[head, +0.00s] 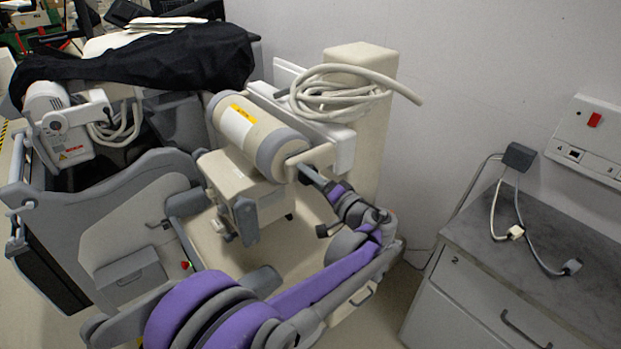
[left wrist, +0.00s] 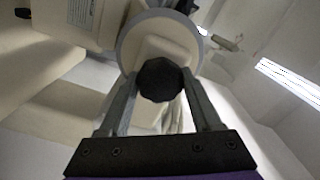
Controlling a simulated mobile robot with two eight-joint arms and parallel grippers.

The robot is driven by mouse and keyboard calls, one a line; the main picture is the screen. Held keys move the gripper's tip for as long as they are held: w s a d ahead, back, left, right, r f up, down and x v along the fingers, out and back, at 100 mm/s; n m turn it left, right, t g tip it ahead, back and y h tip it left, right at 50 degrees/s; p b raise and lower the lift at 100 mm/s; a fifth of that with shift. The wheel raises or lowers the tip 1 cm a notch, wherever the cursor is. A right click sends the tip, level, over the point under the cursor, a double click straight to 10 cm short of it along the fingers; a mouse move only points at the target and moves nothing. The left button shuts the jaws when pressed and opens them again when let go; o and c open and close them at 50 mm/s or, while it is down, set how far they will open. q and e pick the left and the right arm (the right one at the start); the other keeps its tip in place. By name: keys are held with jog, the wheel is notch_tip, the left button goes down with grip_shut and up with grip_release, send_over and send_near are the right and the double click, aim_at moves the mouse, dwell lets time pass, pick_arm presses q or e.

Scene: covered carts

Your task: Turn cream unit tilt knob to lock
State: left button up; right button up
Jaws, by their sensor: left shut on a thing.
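The cream unit (head: 268,138) is a cylinder with grey end bands and a yellow-and-white label, mounted above a boxy cream housing. Its tilt knob (left wrist: 160,80) is a dark, faceted round knob on the near end, centred in the left wrist view. My left gripper (head: 308,173) reaches the right end of the unit from the lower right. It also shows in the left wrist view (left wrist: 160,88), with its two fingers on either side of the knob and shut on it. In the head view the knob is mostly hidden by the gripper. My right gripper is not in view.
A cream column (head: 375,130) with a coiled pale hose (head: 335,95) stands behind the unit. A second cart under a black cover (head: 190,60) is at the left. A grey-topped cabinet (head: 555,245) with cables stands at the right. The wall is close behind.

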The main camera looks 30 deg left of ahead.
pick_arm(q)
jog(key=shift+m, duration=1.2)
jog(key=o, duration=1.4)
jog(key=shift+c, duration=0.2)
jog(key=shift+d, duration=0.15)
jog(key=b+v, duration=0.1)
jog(key=v, duration=0.9)
jog(key=shift+s+d, duration=0.2)
jog(key=shift+s, duration=0.05)
